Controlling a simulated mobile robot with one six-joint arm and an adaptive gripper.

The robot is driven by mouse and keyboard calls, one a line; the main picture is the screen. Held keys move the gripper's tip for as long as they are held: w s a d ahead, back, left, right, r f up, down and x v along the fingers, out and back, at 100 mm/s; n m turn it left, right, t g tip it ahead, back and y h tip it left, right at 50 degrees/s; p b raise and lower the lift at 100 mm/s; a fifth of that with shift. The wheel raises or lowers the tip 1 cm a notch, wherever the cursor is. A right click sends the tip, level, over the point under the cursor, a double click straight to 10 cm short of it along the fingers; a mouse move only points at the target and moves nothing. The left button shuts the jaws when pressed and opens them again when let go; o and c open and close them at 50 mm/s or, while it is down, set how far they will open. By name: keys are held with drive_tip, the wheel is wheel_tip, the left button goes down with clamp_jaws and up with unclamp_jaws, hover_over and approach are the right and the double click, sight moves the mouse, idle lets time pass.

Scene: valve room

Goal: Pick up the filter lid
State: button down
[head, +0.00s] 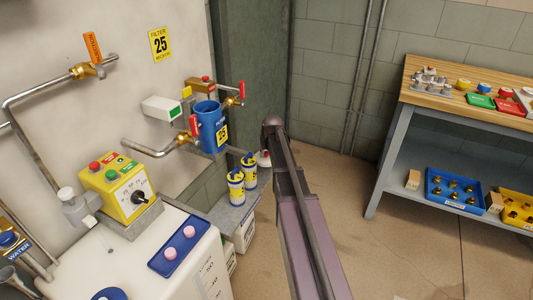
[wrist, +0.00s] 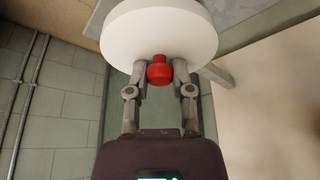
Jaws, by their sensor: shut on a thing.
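The filter lid is a thick white disc (wrist: 160,30) with a red knob (wrist: 159,70). In the wrist view my gripper (wrist: 160,82) has its two fingers closed on either side of the red knob. In the head view a small white part, seemingly the lid (head: 264,160), shows just left of my arm; the arm hides the rest and my gripper. I cannot tell whether the lid touches anything below. The blue filter housing (head: 208,132), marked 25, stands at the wall to the left, its top open.
Two yellow-and-white canisters (head: 236,188) stand on a grey ledge (head: 228,215) left of my arm. Red-handled valves (head: 195,126) and brass pipes flank the housing. A workbench (head: 450,98) with trays stands at right. The floor between is clear.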

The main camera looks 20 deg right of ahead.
drive_tip(key=s+a+r+p, duration=0.1)
drive_tip(key=s+a+r, duration=0.1)
drive_tip(key=s, duration=1.3)
drive_tip(key=shift+s+a, duration=0.35)
drive_tip(key=shift+a, duration=0.15)
drive_tip(key=shift+s, duration=0.1)
